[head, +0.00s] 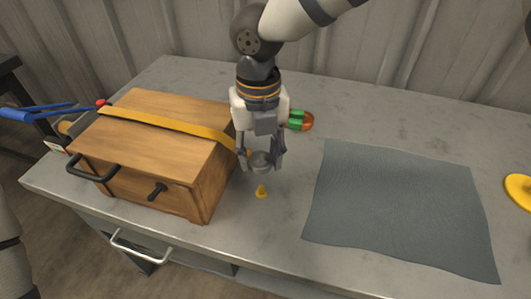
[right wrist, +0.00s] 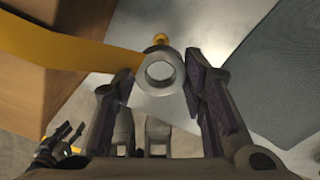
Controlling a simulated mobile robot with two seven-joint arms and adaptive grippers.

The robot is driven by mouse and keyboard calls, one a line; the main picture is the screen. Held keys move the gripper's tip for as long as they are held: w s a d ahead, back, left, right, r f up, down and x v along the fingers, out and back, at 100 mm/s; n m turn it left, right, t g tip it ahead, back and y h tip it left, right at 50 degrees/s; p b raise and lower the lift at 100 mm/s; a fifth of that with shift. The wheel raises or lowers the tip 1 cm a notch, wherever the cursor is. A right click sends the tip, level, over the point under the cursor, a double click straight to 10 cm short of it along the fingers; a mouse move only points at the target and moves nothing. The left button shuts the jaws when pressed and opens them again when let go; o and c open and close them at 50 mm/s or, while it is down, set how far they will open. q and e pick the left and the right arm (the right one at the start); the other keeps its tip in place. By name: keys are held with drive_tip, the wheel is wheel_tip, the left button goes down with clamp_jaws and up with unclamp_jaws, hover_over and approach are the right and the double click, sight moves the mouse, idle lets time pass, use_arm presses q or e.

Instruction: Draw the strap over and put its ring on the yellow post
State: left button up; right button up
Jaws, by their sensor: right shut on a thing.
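The orange-yellow strap (head: 165,120) lies over the top of a wooden chest (head: 150,150) and runs off its right side. Its grey metal ring (head: 260,162) is between the fingers of my right gripper (head: 263,168), which is shut on it. In the right wrist view the ring (right wrist: 177,80) lies between both fingertips, its hole open to the camera. The small yellow post (head: 261,191) stands on the table, apart from the ring and below it in the head view. The post's top (right wrist: 160,38) shows just beyond the ring in the right wrist view. A dark gripper, seemingly my left one (right wrist: 62,140), shows small at lower left there.
A grey mat (head: 400,210) covers the table's right part. A green and orange object (head: 301,120) lies behind my right gripper. A yellow disc (head: 520,190) is at the right edge. A blue-handled tool (head: 40,112) is left of the chest. Bare table (head: 285,220) surrounds the post.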

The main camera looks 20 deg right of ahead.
sight(261, 186)
drive_tip(key=shift+f+b, duration=0.8)
drive_tip(key=shift+f, duration=1.8)
use_arm(q)
drive_tip(key=shift+s+f+g, duration=0.4)
drive_tip(key=shift+s+f, duration=0.6)
drive_tip(key=shift+s, duration=0.1)
use_arm(e)
drive_tip(key=shift+r, duration=0.2)
drive_tip(key=shift+f, duration=0.3)
drive_tip(key=shift+f, duration=0.2)
use_arm(q)
drive_tip(key=shift+w, duration=0.1)
use_arm(e)
drive_tip(key=shift+f, duration=0.2)
drive_tip(key=shift+f, duration=0.35)
use_arm(q)
drive_tip(key=shift+r, duration=0.1)
use_arm(e)
drive_tip(key=shift+f, duration=0.45)
drive_tip(key=shift+f, duration=0.65)
